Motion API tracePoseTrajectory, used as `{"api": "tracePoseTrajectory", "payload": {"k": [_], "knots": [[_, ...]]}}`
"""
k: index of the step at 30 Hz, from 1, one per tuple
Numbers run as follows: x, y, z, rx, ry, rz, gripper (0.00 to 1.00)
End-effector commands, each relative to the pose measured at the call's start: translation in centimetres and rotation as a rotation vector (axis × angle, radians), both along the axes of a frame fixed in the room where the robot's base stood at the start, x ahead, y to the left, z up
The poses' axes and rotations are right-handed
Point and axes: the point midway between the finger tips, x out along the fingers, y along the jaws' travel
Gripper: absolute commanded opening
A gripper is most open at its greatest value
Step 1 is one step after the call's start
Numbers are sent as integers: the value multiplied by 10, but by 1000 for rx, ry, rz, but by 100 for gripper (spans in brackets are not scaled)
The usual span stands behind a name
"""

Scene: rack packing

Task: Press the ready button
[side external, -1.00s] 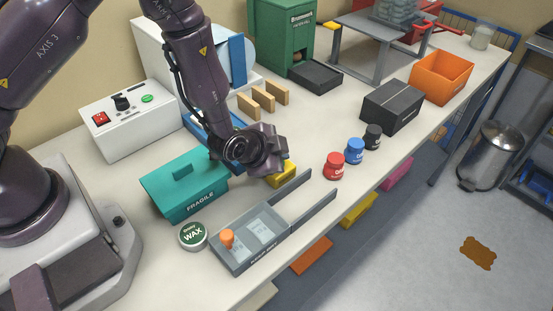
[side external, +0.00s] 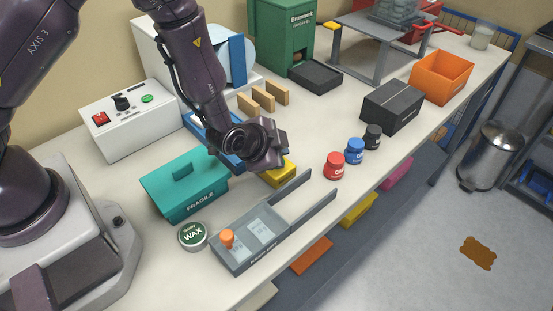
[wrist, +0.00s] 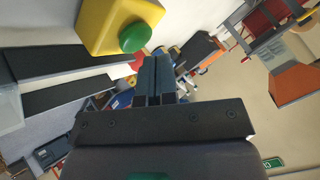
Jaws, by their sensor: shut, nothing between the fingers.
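A yellow box (side external: 281,172) sits on the bench and is partly hidden behind my gripper (side external: 278,150) in the side view. In the wrist view the yellow box (wrist: 108,22) is close by at the upper left, with a round green button (wrist: 135,37) on one face. My gripper's fingers (wrist: 157,62) are shut together and empty. In the wrist view they appear just beside and below the green button; I cannot tell whether they touch it. No lettering shows on the button.
A grey tray with rails (side external: 270,236) lies in front, near a wax tin (side external: 193,236) and a teal box (side external: 186,188). Red (side external: 335,166) and blue (side external: 354,151) jars stand to the right. A white control box (side external: 130,122) stands behind.

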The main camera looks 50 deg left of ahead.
Motion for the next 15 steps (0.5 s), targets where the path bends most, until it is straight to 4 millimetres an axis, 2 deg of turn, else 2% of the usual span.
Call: {"api": "tracePoseTrajectory", "payload": {"k": [15], "knots": [[0, -1, 50, -1, -2, -2, 0]]}}
